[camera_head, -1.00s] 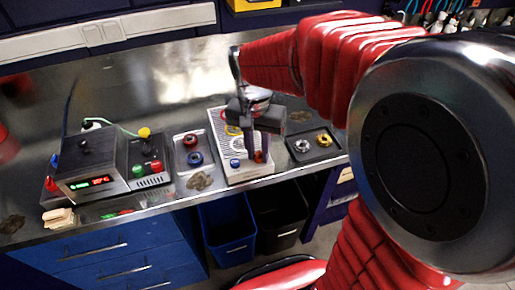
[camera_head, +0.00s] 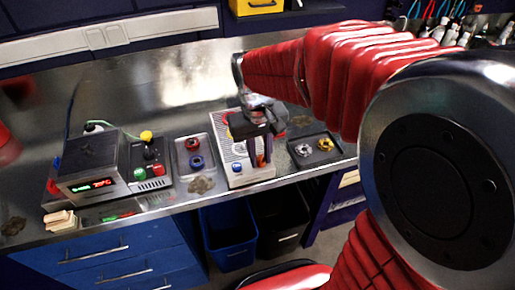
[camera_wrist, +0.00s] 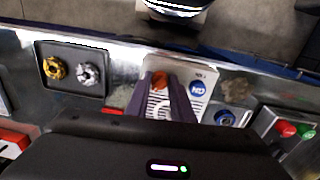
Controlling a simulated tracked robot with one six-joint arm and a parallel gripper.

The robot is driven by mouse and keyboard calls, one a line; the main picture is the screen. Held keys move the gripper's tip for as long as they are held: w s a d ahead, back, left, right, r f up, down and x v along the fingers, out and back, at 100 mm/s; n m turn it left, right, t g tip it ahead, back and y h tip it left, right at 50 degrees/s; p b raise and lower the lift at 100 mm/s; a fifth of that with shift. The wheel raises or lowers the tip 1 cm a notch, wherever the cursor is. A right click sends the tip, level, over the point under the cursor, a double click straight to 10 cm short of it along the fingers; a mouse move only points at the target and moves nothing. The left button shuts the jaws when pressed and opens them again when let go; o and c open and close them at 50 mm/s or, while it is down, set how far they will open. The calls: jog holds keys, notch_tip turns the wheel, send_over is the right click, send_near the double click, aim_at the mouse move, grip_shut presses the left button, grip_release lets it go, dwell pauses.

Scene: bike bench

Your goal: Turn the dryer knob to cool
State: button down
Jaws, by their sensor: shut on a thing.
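The dryer (camera_head: 235,180) is a pale flat box with a slotted top on the metal bench. It has a blue button (camera_head: 236,167) marked ON and an orange-red knob (camera_head: 261,161) at its front end. In the wrist view the knob (camera_wrist: 159,79) shows at the fingertips, beside the ON button (camera_wrist: 197,88). My gripper (camera_head: 262,158) points down over the dryer, and its dark fingers (camera_wrist: 167,84) are shut on the knob. The fingers hide part of the knob, and I cannot read any cool mark or the knob's pointer.
A dark tray (camera_head: 315,150) with a silver and a gold ring stands right of the dryer. A tray (camera_head: 194,170) with red and blue rings stands left. Farther left are a control box (camera_head: 148,165) and a display unit (camera_head: 95,167). Bins stand below the bench edge.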

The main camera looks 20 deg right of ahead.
aim_at(259, 158)
jog(key=n, duration=0.6)
jog(key=shift+d, duration=0.15)
dwell(0.5)
jog(key=c, duration=1.5)
grip_release()
jog(key=shift+c, duration=0.2)
jog(key=shift+r, duration=0.1)
notch_tip(259, 158, up, 14)
jog(key=shift+s+a+f, duration=0.2)
jog(key=shift+s+a, duration=0.05)
jog(key=shift+a, duration=0.1)
jog(key=shift+w, duration=0.1)
